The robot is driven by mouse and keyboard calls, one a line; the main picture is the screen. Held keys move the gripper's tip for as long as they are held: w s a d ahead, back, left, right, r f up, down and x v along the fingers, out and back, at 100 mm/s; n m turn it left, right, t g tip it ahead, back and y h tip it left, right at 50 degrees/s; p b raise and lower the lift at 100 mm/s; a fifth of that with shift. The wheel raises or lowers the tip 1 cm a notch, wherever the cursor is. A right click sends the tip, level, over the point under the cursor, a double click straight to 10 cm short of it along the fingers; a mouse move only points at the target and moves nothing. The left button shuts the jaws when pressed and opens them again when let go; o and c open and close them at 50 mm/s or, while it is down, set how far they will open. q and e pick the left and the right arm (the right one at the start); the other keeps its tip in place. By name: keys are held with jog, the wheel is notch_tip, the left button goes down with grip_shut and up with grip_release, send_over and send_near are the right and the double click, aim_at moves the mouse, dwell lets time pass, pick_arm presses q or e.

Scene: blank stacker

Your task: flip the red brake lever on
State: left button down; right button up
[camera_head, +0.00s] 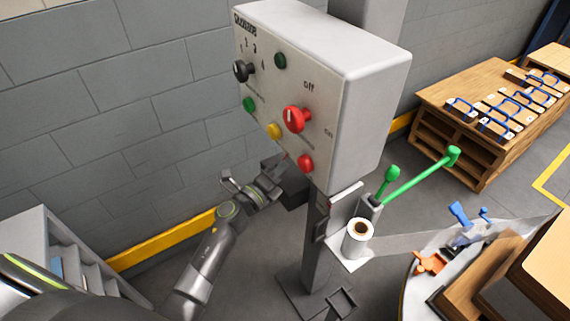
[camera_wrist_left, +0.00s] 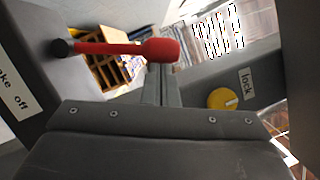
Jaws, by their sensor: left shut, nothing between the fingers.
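The red brake lever (camera_wrist_left: 110,48) shows in the left wrist view as a red bar with a thick rounded end and a dark pivot at its left. It lies nearly level across the upper left of the picture. A label (camera_wrist_left: 14,92) with "off" on it is left of the pivot. My left gripper (camera_wrist_left: 160,82) is shut and empty, with its fingers just below the lever's thick end; I cannot tell whether they touch. In the head view my left gripper (camera_head: 276,177) is at a dark box under the control panel, and the lever is not clearly seen. My right gripper is not in view.
A grey control panel (camera_head: 375,115) with knobs and buttons overhangs my left gripper. A yellow lock knob (camera_wrist_left: 222,98) is right of the fingers. Green levers (camera_head: 420,175) and a white roll (camera_head: 358,236) stand at right. A wooden shelf (camera_head: 430,130) is farther back.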

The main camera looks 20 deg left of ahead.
pick_arm(q)
jog(key=w+a+r+n+g+y+p, duration=0.1)
jog(key=w+a+n+p, duration=0.4)
jog(key=p, duration=0.8)
jog(key=shift+w+a+r+n+g, duration=0.35)
jog(key=shift+a+r+n+g, duration=0.4)
jog(key=shift+a+n, duration=0.7)
jog(key=shift+d+n, duration=0.25)
jog(key=shift+r, duration=0.1)
